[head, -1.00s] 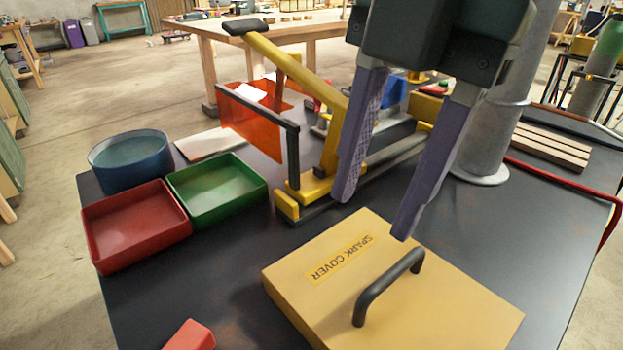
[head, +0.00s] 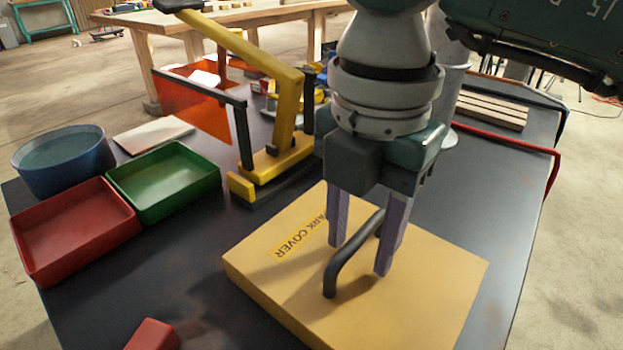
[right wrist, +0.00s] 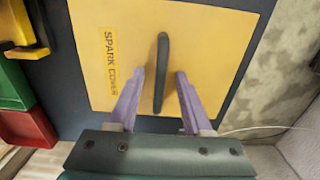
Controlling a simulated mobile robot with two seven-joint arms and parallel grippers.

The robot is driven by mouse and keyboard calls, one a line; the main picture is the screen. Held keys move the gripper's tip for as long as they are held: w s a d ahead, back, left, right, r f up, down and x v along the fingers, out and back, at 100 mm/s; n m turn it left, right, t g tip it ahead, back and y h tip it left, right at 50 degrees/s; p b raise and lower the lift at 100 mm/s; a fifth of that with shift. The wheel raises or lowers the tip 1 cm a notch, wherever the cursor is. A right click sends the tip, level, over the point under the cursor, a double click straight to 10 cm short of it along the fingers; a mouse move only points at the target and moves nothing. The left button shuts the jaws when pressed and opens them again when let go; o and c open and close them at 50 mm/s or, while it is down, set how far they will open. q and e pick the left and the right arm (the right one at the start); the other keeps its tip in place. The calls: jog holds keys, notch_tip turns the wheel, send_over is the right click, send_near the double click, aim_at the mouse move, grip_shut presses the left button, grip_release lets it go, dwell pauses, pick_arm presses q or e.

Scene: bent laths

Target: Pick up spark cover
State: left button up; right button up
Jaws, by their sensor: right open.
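The spark cover (head: 275,278) is a flat yellow box with a "SPARK COVER" label and a black bar handle (head: 345,262) on top. It lies on the dark table. My right gripper (head: 360,258) is open, pointing down above the cover, with one purple finger on each side of the handle. In the right wrist view the cover (right wrist: 205,50) fills the middle, and the handle (right wrist: 162,70) runs between the two open fingers (right wrist: 157,85) without visible contact. The gripper hides part of the label and the handle's far end in the head view. My left gripper is not in view.
A red tray (head: 75,232), a green tray (head: 165,183) and a blue round tub (head: 60,160) stand at the left. A yellow lever tool (head: 250,62) with an orange shield stands behind the cover. A red block (head: 153,335) lies at the front. Wooden slats (head: 490,108) lie at the back right.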

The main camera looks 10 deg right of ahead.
grip_shut()
dwell(0.3)
jog(key=shift+r, duration=0.1)
dwell(1.0)
